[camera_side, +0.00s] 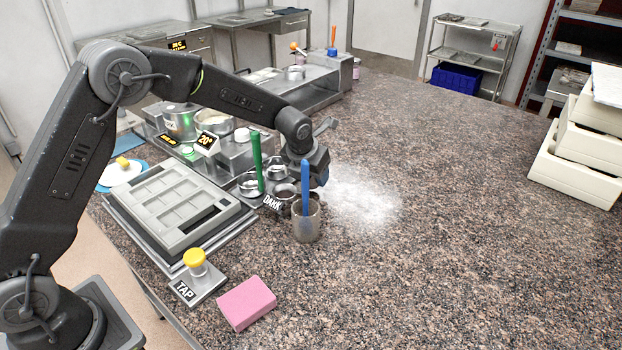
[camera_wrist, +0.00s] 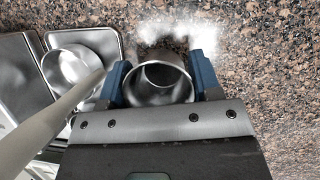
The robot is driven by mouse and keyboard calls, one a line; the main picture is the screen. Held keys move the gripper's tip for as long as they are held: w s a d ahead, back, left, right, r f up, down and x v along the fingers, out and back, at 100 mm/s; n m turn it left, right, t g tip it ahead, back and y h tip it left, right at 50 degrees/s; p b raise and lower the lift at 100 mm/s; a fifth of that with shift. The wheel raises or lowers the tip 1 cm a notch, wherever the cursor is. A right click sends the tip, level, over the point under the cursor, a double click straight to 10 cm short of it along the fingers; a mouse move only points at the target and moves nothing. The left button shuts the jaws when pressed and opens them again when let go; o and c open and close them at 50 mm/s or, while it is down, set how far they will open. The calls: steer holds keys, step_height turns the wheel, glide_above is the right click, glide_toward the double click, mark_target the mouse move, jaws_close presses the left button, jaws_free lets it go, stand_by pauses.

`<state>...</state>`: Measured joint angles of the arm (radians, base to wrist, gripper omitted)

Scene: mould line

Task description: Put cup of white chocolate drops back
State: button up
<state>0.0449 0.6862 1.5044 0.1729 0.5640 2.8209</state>
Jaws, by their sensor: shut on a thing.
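My gripper (camera_wrist: 160,75) is shut on a round metal cup (camera_wrist: 158,92), with one blue finger on each side of it. The cup's inside looks bare and shiny; I cannot make out white drops in it. In the side view my gripper (camera_side: 313,172) is low over the counter, behind a grey beaker, and mostly hides what it holds. To its left is a tray with small metal cups (camera_side: 249,184) and a DARK label (camera_side: 272,203). In the wrist view another metal cup (camera_wrist: 68,66) stands on the tray, left of the held cup.
The grey beaker (camera_side: 307,228) holds a blue-handled tool (camera_side: 306,185); a green-handled tool (camera_side: 257,160) stands among the cups. A white powdery patch (camera_side: 365,200) lies beyond my gripper. A mould (camera_side: 172,203), TAP block (camera_side: 197,278) and pink sponge (camera_side: 246,302) are nearer.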

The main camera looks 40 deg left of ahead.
steer(key=shift+f, duration=0.85)
steer(key=o, duration=1)
steer(key=shift+f, duration=0.15)
